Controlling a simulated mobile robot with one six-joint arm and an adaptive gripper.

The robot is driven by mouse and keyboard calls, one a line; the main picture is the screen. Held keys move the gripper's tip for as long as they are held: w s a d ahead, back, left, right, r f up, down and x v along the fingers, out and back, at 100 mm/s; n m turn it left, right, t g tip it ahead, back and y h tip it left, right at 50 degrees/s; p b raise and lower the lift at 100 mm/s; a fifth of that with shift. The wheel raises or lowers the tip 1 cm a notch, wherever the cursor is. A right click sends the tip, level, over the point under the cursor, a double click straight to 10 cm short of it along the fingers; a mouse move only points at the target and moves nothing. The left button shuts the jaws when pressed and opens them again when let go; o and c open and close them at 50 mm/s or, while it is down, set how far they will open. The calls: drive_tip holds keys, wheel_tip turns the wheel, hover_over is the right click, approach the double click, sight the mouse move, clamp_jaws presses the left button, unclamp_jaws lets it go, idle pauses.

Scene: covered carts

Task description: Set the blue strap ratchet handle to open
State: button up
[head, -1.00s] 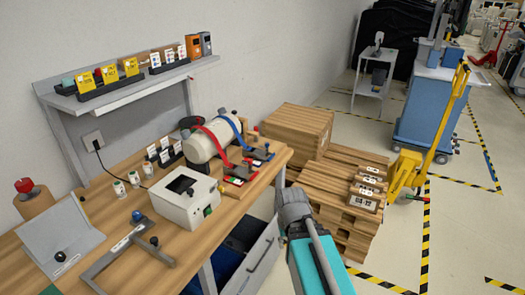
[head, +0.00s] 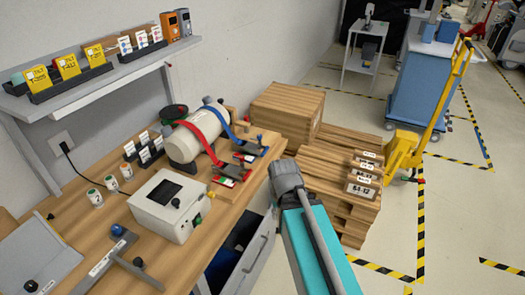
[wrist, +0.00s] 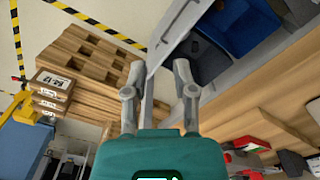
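The blue strap (head: 219,117) runs over the right part of a white cylinder (head: 185,143) lying on the workbench. Its ratchet (head: 247,150), with a dark handle and blue base, sits at the strap's lower end near the bench's right edge. The handle's exact angle is too small to tell. A red strap (head: 204,138) with its own ratchet (head: 231,172) lies just left of it. My gripper shows in the wrist view (wrist: 158,75) with two grey fingers apart and nothing between them. In the head view my arm stands off the bench's right edge, apart from the ratchets; the fingertips are hidden there.
A grey-white box device (head: 170,205) stands in front of the cylinder. A drawer (head: 250,255) is open below the bench edge. Stacked wooden pallets (head: 335,185) and a crate (head: 287,112) stand right of the bench. A yellow pallet jack (head: 405,150) is beyond; floor is free further right.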

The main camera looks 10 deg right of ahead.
drive_tip(key=shift+w+f, duration=0.1)
drive_tip(key=m+t+y+b, duration=0.7)
drive_tip(key=t+y+b, duration=0.25)
drive_tip(key=y, duration=0.35)
approach(265, 150)
drive_tip(key=f+v, duration=0.1)
drive_tip(key=v, duration=0.3)
drive_tip(key=shift+r, duration=0.35)
drive_tip(key=shift+w+a, duration=0.1)
drive_tip(key=shift+a, duration=0.05)
drive_tip(key=b+x, duration=0.1)
drive_tip(key=x, duration=0.6)
drive_tip(key=b+x, duration=0.2)
drive_tip(key=x, duration=0.4)
drive_tip(key=shift+w+a+f, duration=0.2)
drive_tip(key=shift+a+f, duration=0.05)
drive_tip(key=shift+f, duration=0.05)
